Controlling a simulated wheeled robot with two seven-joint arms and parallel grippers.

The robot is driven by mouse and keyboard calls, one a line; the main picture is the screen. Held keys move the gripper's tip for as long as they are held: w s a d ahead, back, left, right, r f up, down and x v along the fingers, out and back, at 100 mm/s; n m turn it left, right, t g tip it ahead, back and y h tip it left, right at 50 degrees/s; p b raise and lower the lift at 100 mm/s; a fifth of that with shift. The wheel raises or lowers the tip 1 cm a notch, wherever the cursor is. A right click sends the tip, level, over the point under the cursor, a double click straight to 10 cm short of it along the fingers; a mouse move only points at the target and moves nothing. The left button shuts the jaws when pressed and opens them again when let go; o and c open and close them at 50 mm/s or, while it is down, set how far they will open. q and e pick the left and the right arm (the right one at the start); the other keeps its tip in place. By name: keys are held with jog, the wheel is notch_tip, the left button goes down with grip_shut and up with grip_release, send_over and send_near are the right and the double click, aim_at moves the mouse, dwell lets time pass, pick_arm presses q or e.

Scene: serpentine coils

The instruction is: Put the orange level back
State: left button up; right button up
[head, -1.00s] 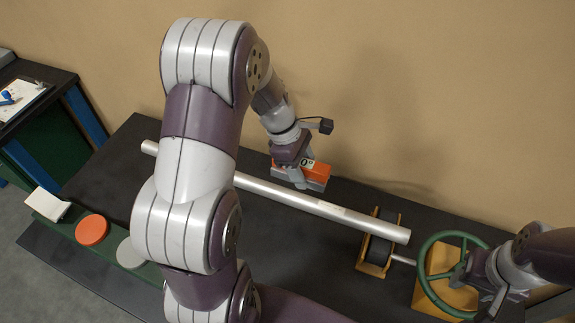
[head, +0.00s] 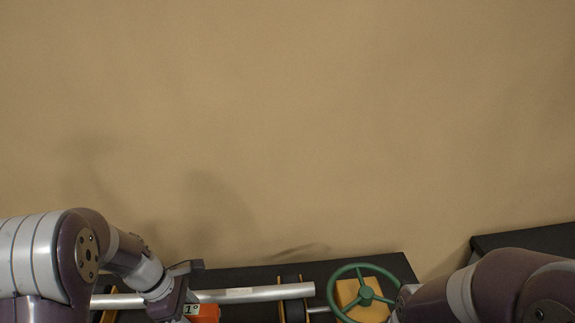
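The level covers part of the area in front of the silver pipe (head: 262,293). My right gripper (head: 398,308) is at the right rim of the green handwheel (head: 364,291); its fingers are not clear.
A roller stand (head: 292,305) supports the pipe near its right end, and another yellow stand (head: 108,313) shows at the left. A yellow block (head: 347,290) sits behind the handwheel on the dark bench (head: 395,264). A second dark table (head: 520,240) stands at the right. The wall behind is bare.

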aim_at(192, 319)
pick_arm(q)
jog(key=shift+s+a+r+m+g, duration=0.1)
jog(key=shift+a+r+m+g, duration=0.15)
jog(key=shift+m, duration=0.45)
jog(key=shift+f+m, duration=0.15)
jog(key=shift+m, duration=0.25)
jog(key=f+m, duration=0.1)
jog(key=w+f+m+g, duration=0.1)
jog(key=f+m+g, duration=0.1)
jog(key=shift+w+a+f+b, duration=0.1)
jog(key=shift+w+f+b, duration=0.2)
jog(key=shift+w, duration=0.1)
notch_tip(192, 319, down, 8)
jog(key=d+m+y+b, duration=0.1)
jog(key=d+m, duration=0.1)
jog(key=m, duration=0.1)
jog(key=shift+s+g, duration=0.35)
pick_arm(e)
jog(key=shift+f, duration=0.75)
